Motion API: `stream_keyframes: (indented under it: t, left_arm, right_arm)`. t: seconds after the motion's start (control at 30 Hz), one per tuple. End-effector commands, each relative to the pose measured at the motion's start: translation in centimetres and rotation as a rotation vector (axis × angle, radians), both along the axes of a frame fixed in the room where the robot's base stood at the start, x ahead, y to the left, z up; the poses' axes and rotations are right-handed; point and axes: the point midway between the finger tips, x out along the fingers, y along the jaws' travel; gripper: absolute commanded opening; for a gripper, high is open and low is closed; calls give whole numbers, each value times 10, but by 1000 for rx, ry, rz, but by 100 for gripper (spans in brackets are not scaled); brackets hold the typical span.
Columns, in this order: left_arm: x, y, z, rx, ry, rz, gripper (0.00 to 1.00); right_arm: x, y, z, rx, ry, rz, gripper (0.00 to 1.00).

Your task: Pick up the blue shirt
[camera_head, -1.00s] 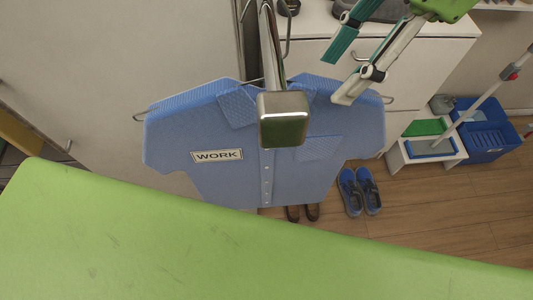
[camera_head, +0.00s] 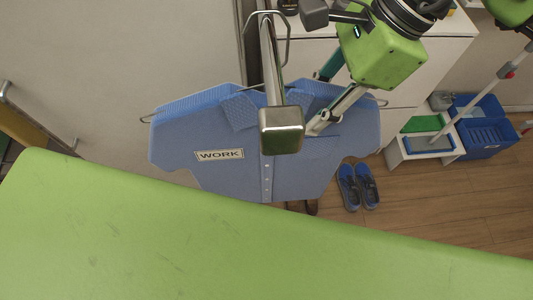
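The blue shirt (camera_head: 225,174) with a "WORK" label hangs upright on a wire hanger below a metal rail with a square end. My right gripper (camera_head: 316,104) reaches in from the upper right, over the shirt's collar on the right side. One pale finger lies over the collar and the other, teal finger is farther back, with a gap between them. I cannot tell whether they touch the shirt. The square rail end hides part of the collar. My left gripper is not in view.
A large green surface (camera_head: 200,245) fills the foreground. Blue shoes (camera_head: 358,186) stand on the wooden floor. White cabinets stand behind the shirt.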

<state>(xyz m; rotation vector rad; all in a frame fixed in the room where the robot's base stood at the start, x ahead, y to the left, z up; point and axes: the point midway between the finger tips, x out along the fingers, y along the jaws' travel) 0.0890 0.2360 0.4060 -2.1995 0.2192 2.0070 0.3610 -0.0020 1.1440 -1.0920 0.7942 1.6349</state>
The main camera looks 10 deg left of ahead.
Motion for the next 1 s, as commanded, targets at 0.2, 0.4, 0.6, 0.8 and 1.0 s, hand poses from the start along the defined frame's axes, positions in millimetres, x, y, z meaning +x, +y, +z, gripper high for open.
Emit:
stream_keyframes:
  t: [0.2,0.4,0.6,0.8,1.0]
  left_arm:
    - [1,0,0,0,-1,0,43]
    - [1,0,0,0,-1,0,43]
    - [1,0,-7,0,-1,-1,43]
    - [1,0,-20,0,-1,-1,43]
    - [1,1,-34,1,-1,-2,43]
  right_arm:
    - [0,0,1,1,-1,1,0]
    - [0,0,2,3,-2,0,0]
    - [1,1,11,3,-2,0,0]
    - [1,0,36,5,-4,0,0]
    - [16,-45,32,3,0,-9,0]
